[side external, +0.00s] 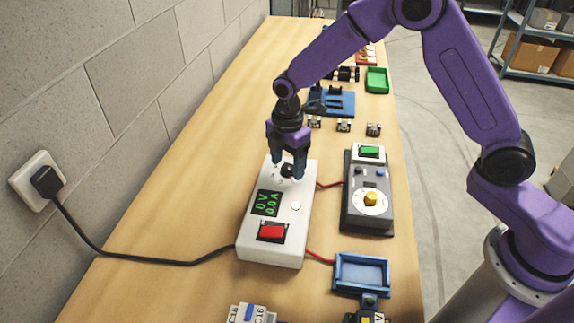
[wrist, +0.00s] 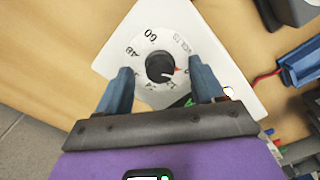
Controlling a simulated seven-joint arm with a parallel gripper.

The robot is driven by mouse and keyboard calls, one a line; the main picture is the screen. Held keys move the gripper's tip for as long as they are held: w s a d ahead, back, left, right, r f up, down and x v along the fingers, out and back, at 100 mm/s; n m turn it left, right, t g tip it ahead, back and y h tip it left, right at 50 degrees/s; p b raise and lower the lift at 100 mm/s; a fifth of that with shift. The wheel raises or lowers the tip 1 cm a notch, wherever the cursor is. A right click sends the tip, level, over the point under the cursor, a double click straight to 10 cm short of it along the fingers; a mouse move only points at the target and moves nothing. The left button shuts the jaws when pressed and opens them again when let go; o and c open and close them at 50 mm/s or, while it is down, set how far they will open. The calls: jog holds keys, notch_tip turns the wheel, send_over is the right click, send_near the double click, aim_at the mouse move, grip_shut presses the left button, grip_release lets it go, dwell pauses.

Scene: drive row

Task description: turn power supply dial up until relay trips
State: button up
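The power supply (side external: 262,243) is a white box on the bench. Its screen (side external: 267,203) reads 0 V and 0.0 A, and it has a red switch (side external: 272,231). The dial (wrist: 159,66) is a black knob on a round scale marked in volts, with a red pointer toward the lower right. My gripper (side external: 288,172) is over the dial, pointing down. In the wrist view its blue fingers stand on either side of the knob with gaps, open and empty. Which part is the relay, I cannot tell.
A grey unit (side external: 356,220) with a yellow knob stands right of the supply. A blue tray (side external: 362,274) is in front, joined by a red lead. Small parts and a blue fixture (side external: 333,101) lie behind. A black cord runs to the wall socket (side external: 37,181). Bench left of the supply is clear.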

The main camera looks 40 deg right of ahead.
aim_at(288, 166)
jog(key=c, duration=0.8)
jog(key=m, duration=0.5)
jog(key=shift+c, duration=0.2)
jog(key=m, duration=0.9)
jog(key=shift+m, duration=0.4)
jog(key=m, duration=0.4)
jog(key=shift+m, duration=0.4)
jog(key=o, duration=1.6)
jog(key=shift+r, duration=0.15)
jog(key=shift+r, duration=3.4)
